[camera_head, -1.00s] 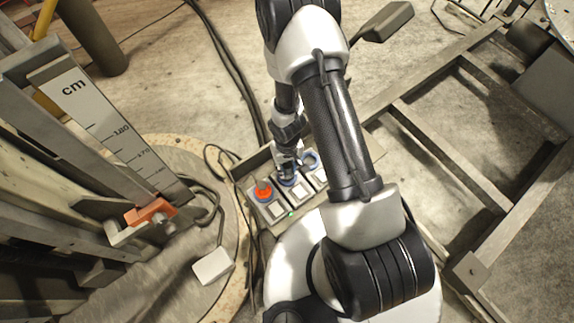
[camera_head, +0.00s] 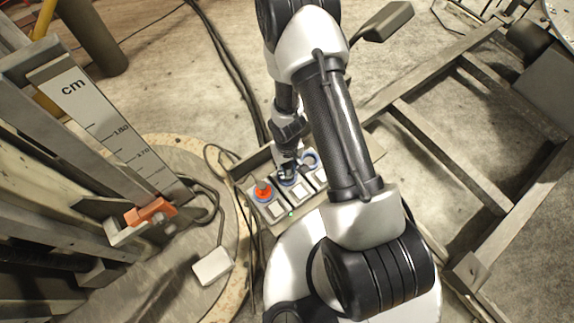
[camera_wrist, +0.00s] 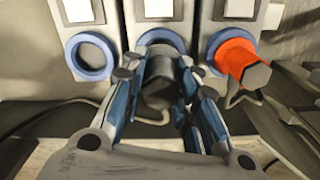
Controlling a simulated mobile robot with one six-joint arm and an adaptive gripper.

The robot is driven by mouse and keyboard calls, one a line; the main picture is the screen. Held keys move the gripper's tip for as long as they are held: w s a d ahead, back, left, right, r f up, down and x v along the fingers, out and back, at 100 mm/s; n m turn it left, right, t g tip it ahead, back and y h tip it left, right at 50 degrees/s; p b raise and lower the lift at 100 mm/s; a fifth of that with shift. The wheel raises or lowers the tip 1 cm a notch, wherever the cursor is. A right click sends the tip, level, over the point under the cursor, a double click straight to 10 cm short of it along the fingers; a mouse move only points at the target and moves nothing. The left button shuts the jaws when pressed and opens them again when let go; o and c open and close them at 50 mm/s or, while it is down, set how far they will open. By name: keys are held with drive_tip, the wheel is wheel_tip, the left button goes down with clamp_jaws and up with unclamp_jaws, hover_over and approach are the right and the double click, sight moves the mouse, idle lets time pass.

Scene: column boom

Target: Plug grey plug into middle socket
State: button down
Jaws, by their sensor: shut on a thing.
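My gripper (camera_wrist: 160,88) is shut on the grey plug (camera_wrist: 158,92), a dark grey body with a cable loop below it. In the wrist view the plug lies in front of the middle socket (camera_wrist: 163,38), whose blue ring shows above and behind it. I cannot tell whether the plug is inside the socket. In the head view my gripper (camera_head: 285,166) is over the middle socket (camera_head: 289,183), and the arm partly hides the plug. An orange-red plug (camera_wrist: 235,62) sits in the socket beside it, and it also shows in the head view (camera_head: 263,189).
The other outer socket (camera_wrist: 91,57) is empty, with a blue ring; it also shows in the head view (camera_head: 311,159). The sockets are on a grey panel box (camera_head: 265,213). A column with a cm scale (camera_head: 100,120) stands at left. Metal frame bars (camera_head: 430,150) lie at right.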

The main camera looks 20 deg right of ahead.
sight(287, 164)
drive_tip(key=shift+f+b, duration=1.35)
drive_tip(key=shift+f, duration=0.1)
idle(0.4)
drive_tip(key=c, duration=1.2)
unclamp_jaws()
drive_tip(key=shift+r, duration=0.1)
wheel_tip(287, 164, up, 12)
drive_tip(key=shift+f, duration=0.1)
